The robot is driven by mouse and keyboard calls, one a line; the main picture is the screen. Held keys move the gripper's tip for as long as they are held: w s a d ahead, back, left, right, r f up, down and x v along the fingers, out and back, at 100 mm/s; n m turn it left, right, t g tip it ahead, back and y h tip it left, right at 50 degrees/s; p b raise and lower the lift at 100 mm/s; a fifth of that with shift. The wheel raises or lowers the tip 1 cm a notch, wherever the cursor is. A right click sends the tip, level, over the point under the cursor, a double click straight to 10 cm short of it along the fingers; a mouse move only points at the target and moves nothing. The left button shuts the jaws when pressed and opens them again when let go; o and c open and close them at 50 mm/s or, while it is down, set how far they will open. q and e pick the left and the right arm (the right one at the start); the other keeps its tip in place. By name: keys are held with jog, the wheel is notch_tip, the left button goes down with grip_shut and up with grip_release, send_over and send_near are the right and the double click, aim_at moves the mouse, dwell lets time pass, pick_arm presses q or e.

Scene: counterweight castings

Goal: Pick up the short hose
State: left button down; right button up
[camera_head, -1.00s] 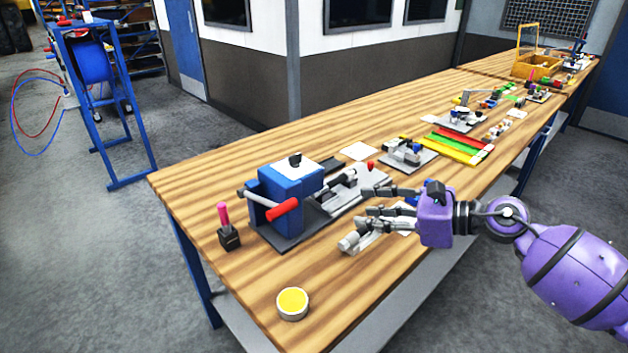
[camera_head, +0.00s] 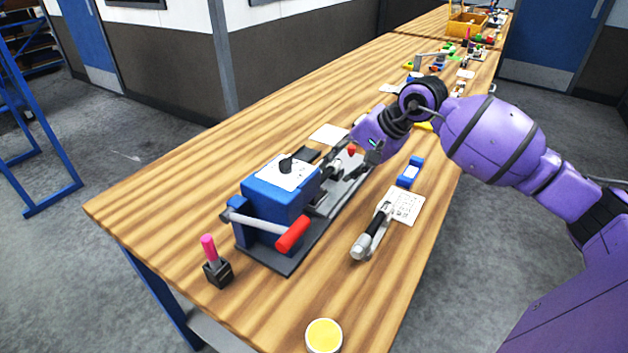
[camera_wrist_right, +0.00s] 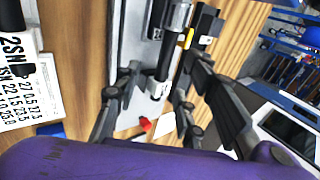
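A short dark hose-like piece with a silver end (camera_head: 372,232) lies on the bench beside a white printed card. Another dark cylinder with a pale end (camera_wrist_right: 162,78) is at the blue machine's grey base; I cannot tell whether it is a hose or a machine part. My right gripper (camera_head: 368,157) is over that base, beyond the piece by the card. In the right wrist view its fingers (camera_wrist_right: 163,92) are spread either side of the dark cylinder, with gaps visible; contact is unclear. My left gripper is out of view.
The blue machine (camera_head: 272,208) has a red-gripped handle (camera_head: 292,234). A pink-topped tool in a black block (camera_head: 216,262) and a yellow-topped tin (camera_head: 323,335) stand nearer. The card (camera_head: 405,204) and a blue-and-white block (camera_head: 410,172) lie right. Bare wood surrounds them.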

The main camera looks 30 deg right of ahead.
aim_at(325, 175)
jog(key=w+a+f, duration=0.1)
jog(key=w+a+f+p, duration=0.1)
jog(key=f, duration=0.1)
jog(key=shift+w+a, duration=0.1)
jog(key=shift+w, duration=0.2)
jog(key=shift+w+a+f, duration=0.1)
jog(key=shift+w+f, duration=0.15)
jog(key=shift+f, duration=0.25)
grip_shut()
